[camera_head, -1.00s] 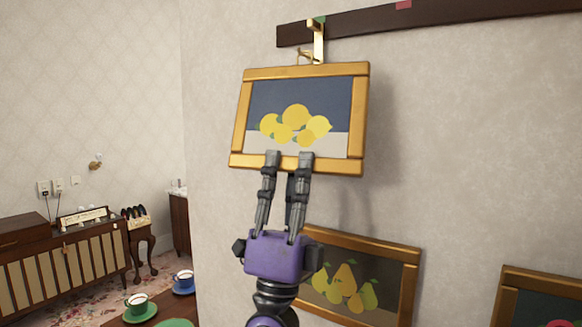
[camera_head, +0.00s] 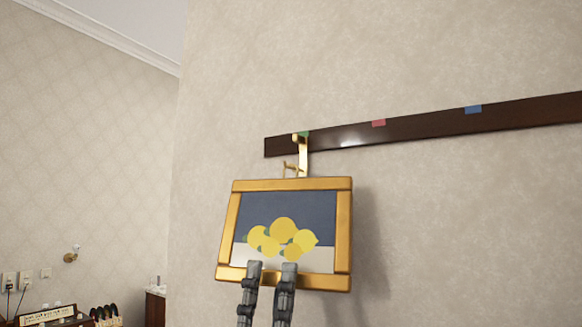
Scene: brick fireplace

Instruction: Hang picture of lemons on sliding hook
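The picture of lemons (camera_head: 245,212), in a gold frame, is upright close to the wall, slightly tilted. The gold sliding hook (camera_head: 303,158) sits on the dark rail at its left end, by a green mark. The hook's lower end is right above the frame's top edge. A small gold prong (camera_head: 290,168) shows there; whether the picture hangs on it I cannot tell. My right gripper (camera_head: 272,268) has two grey fingers over the front of the bottom frame bar, gripping it; any part behind is hidden. My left gripper is out of view.
The dark wooden rail (camera_head: 420,126) runs right along the wall with a pink mark (camera_head: 379,123) and a blue mark (camera_head: 473,109). The wall around the picture is bare. A cabinet (camera_head: 155,305) stands at the lower left beyond the wall corner.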

